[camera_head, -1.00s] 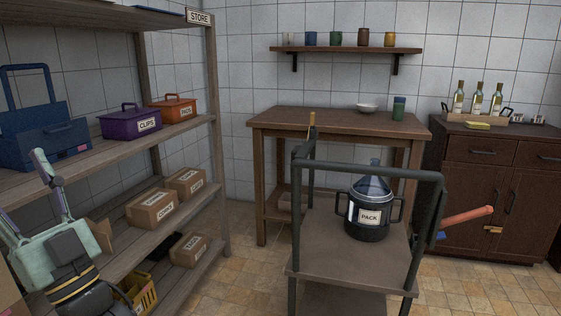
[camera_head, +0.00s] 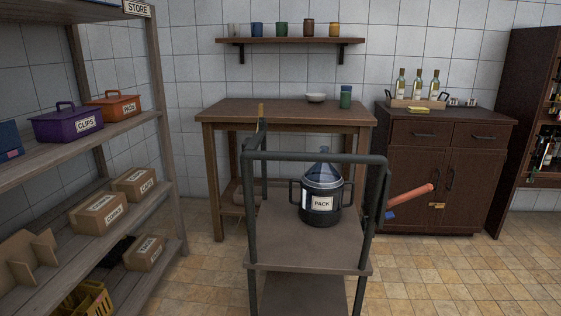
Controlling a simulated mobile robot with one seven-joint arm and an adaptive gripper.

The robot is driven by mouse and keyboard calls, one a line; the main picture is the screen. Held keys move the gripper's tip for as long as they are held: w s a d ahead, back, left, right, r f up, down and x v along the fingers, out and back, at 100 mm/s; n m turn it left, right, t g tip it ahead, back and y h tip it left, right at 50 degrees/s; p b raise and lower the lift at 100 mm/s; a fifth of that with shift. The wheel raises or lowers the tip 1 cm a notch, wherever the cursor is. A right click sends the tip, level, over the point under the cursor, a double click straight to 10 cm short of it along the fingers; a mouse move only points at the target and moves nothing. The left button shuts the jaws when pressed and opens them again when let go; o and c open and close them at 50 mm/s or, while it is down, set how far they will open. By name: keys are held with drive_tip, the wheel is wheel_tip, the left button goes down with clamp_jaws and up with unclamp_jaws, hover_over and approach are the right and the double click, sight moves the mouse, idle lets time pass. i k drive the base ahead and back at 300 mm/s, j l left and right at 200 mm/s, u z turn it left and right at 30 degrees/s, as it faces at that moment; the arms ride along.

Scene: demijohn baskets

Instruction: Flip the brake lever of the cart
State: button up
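The cart (camera_head: 275,237) stands in front of me, with a dark metal frame and grey-brown shelves. Its brake lever (camera_head: 410,201) sticks out from the right side, tilted up to the right, with a red-orange grip and a blue part near the frame. A dark demijohn basket (camera_head: 319,209) labelled PACK, with a bluish bottle in it, stands on the cart's upper shelf. My gripper is outside the view.
A wooden table (camera_head: 290,110) stands behind the cart. A dark cabinet (camera_head: 447,170) with bottles on top is at the back right. Shelving (camera_head: 172,215) with boxes and cases lines the left. The tiled floor (camera_head: 440,275) right of the cart is clear.

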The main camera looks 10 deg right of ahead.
sight(421, 191)
drive_tip(key=l, duration=0.45)
drive_tip(key=i+l, duration=0.15)
drive_tip(key=l, duration=0.8)
drive_tip(key=i, duration=0.05)
